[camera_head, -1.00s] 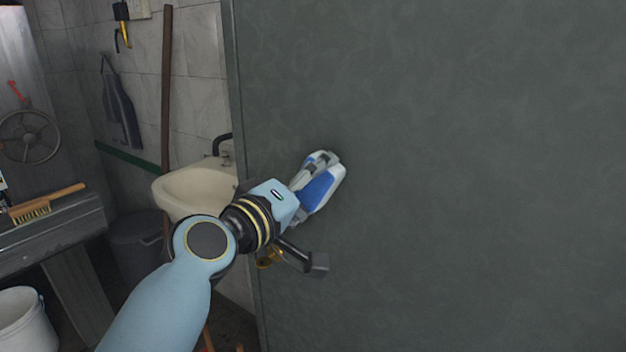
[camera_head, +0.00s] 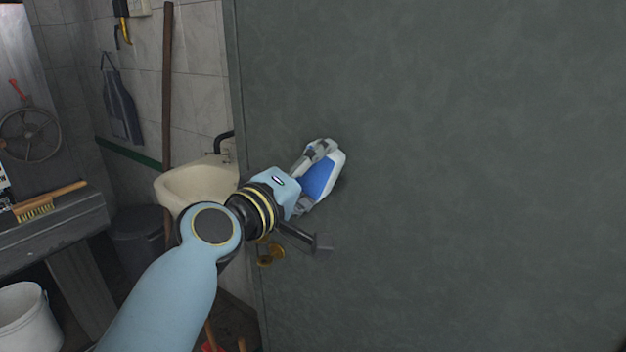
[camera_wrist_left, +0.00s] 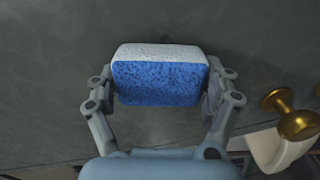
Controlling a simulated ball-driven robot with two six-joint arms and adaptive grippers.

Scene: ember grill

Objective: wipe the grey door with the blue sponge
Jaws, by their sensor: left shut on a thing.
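The grey door (camera_head: 480,180) fills the right of the head view, and its surface also fills the background of the left wrist view (camera_wrist_left: 50,60). My left gripper (camera_head: 318,172) is shut on the blue sponge (camera_head: 321,176), near the door's left part. In the left wrist view the sponge (camera_wrist_left: 158,80) has a blue speckled layer and a white layer, and sits between both fingers. The white layer is towards the door; I cannot tell for sure whether it touches. My right gripper is not in view.
A brass knob (camera_head: 270,252) sits low by the door's left edge, below my left wrist. A cream sink (camera_head: 192,185) is left of the door. A bench (camera_head: 50,232) with a brush (camera_head: 50,200) and a white bucket (camera_head: 22,318) stand at far left.

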